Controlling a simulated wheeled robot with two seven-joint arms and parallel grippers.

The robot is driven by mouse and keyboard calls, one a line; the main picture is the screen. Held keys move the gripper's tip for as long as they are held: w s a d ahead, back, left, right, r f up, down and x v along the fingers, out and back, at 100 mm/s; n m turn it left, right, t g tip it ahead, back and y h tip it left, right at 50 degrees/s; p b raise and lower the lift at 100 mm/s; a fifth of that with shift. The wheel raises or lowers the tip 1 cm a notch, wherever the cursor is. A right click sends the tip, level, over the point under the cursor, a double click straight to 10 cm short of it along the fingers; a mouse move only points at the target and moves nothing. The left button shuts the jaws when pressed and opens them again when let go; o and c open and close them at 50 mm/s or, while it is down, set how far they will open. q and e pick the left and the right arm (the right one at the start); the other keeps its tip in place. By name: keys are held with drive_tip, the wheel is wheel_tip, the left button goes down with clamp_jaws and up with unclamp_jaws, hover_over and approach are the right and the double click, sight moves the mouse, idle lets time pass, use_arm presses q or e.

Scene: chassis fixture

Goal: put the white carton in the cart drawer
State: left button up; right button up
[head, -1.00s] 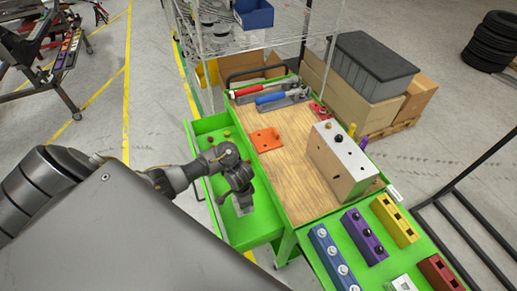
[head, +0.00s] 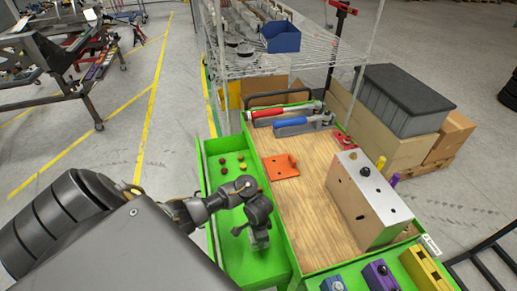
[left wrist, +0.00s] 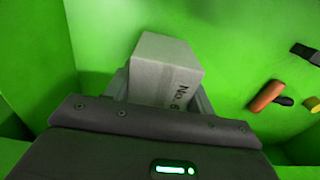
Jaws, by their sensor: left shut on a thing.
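The white carton (left wrist: 165,65), a small box printed "No. 6", sits between my left gripper's fingers (left wrist: 160,95) in the left wrist view. Both fingers press its sides. In the head view, my left gripper (head: 259,238) points down inside the open green cart drawer (head: 226,220), in its near half. The carton is mostly hidden by the gripper there. The drawer's green floor and walls (left wrist: 240,45) surround the carton in the wrist view. I cannot tell whether the carton touches the floor. My right gripper is not in view.
Several small red and yellow pieces (head: 225,170) lie in the drawer's far half. The wooden cart top (head: 305,205) beside it holds a metal block (head: 368,200), an orange plate (head: 285,167) and clamps with red and blue handles (head: 305,122). A wire shelf (head: 290,65) stands behind.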

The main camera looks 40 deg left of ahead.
use_arm(q)
drive_tip(key=shift+f, duration=0.4)
wheel_tip(320, 180, down, 3)
drive_tip(key=shift+r+b, duration=0.1)
drive_tip(key=shift+b, duration=1)
drive_tip(key=o, duration=1.3)
drive_tip(key=shift+s, duration=0.1)
